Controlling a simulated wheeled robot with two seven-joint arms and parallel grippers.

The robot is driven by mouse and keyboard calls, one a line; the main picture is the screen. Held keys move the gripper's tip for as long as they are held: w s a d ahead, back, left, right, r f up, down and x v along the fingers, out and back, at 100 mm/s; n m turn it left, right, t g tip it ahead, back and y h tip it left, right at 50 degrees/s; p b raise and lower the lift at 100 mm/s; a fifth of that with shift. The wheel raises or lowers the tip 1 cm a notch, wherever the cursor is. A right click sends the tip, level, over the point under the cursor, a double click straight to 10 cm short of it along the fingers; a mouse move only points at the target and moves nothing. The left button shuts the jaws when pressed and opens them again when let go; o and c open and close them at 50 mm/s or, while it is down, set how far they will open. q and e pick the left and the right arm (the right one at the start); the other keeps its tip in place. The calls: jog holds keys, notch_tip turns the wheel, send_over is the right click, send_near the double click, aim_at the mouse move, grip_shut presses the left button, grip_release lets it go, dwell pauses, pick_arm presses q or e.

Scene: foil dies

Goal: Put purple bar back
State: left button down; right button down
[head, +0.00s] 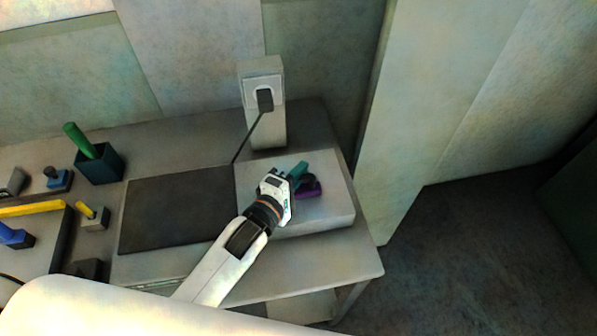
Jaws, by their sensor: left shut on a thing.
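A purple bar (310,190) shows just beyond the fingers of my left gripper (289,180), over the pale raised block at the right of the table. I cannot tell whether the bar touches the block. My right gripper is not in view.
The pale block (335,206) stands beside a dark mat (175,212). A grey post (265,125) with a cable stands behind. At left are a dark teal cup (99,164) with a green handle, a blue block (58,181) and a yellow-handled block (95,220). Open floor lies right.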

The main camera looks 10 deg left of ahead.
pick_arm(q)
jog(key=c, duration=1.5)
grip_release()
jog(key=shift+f, duration=0.1)
jog(key=shift+o, duration=0.2)
jog(key=shift+r, duration=0.2)
jog(key=shift+s+a+f, duration=0.1)
jog(key=shift+s, duration=0.2)
jog(key=b+v, duration=0.2)
jog(key=v, duration=0.8)
jog(key=shift+s, duration=0.25)
jog(key=shift+s+a+r, duration=0.2)
jog(key=shift+s+r, duration=0.05)
jog(key=shift+s, duration=0.15)
